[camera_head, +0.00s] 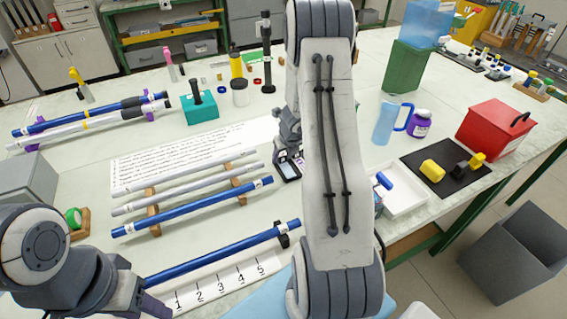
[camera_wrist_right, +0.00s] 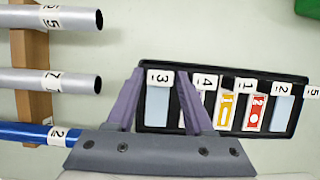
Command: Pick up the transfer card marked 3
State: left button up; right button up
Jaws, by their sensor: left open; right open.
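The card marked 3 (camera_wrist_right: 158,104) stands at the left end of a dark holder (camera_wrist_right: 220,64) in the right wrist view. It has a white number tag and a pale blue face. My right gripper (camera_wrist_right: 160,80) is open, with its purple fingers on either side of this card in the picture; I cannot tell whether they touch it. Cards tagged 4, 1 and 2 stand to its right, and a 5 tag shows at the edge. In the head view my right arm hides most of the holder (camera_head: 289,172). My left gripper (camera_head: 155,306) is open at the lower left, partly cut off.
Grey and blue rods (camera_head: 185,212) lie on wooden supports left of the holder. A blue rod (camera_head: 225,252) lies behind a numbered strip (camera_head: 215,287). A white tray (camera_head: 405,201), a blue jug (camera_head: 387,122) and a red box (camera_head: 494,130) stand to the right.

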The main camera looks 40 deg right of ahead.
grip_shut()
jog(key=shift+r, duration=0.1)
